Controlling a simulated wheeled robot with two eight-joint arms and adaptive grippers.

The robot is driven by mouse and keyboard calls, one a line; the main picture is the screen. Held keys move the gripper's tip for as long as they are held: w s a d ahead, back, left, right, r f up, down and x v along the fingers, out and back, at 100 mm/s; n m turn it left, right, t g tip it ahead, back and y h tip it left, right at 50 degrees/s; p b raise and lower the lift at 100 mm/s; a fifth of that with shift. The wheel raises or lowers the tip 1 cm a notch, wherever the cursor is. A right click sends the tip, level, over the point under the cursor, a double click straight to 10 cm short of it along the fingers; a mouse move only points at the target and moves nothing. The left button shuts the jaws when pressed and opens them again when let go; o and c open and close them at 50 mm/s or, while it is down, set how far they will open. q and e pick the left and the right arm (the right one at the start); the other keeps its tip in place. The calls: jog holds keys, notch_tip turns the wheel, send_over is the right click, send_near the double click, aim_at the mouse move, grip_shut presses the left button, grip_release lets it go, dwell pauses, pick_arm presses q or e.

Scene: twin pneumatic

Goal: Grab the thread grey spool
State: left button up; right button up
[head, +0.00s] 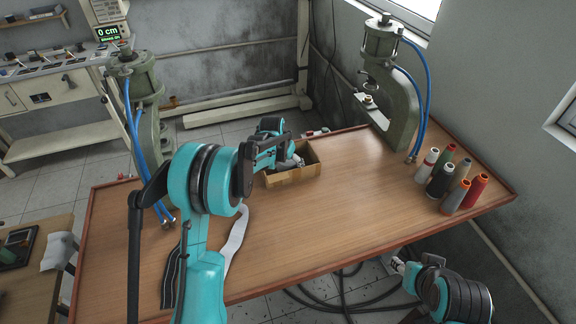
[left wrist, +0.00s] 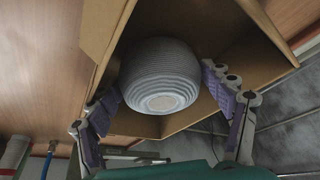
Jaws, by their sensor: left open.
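A grey thread spool (left wrist: 160,78) with a ribbed wound surface and pale round end sits inside a cardboard box (left wrist: 103,35) in the left wrist view. My left gripper (left wrist: 162,88) is open, with one purple-padded finger on each side of the spool. I cannot tell whether either finger touches it. In the head view the left gripper (head: 290,158) reaches into the box (head: 312,163), and the arm hides much of the inside. My right gripper (head: 398,265) is low at the right, beyond the table's front edge; its jaws are too small to read.
Several coloured thread spools (head: 472,191) stand on the table (head: 345,215) at the right. A green press (head: 402,100) with blue hoses stands at the back right, another (head: 143,90) at the left. Striped cloth strips (head: 236,240) lie near my left arm. The table's middle is clear.

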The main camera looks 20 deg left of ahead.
pick_arm(q)
jog(key=shift+r, duration=0.1)
jog(key=c, duration=0.9)
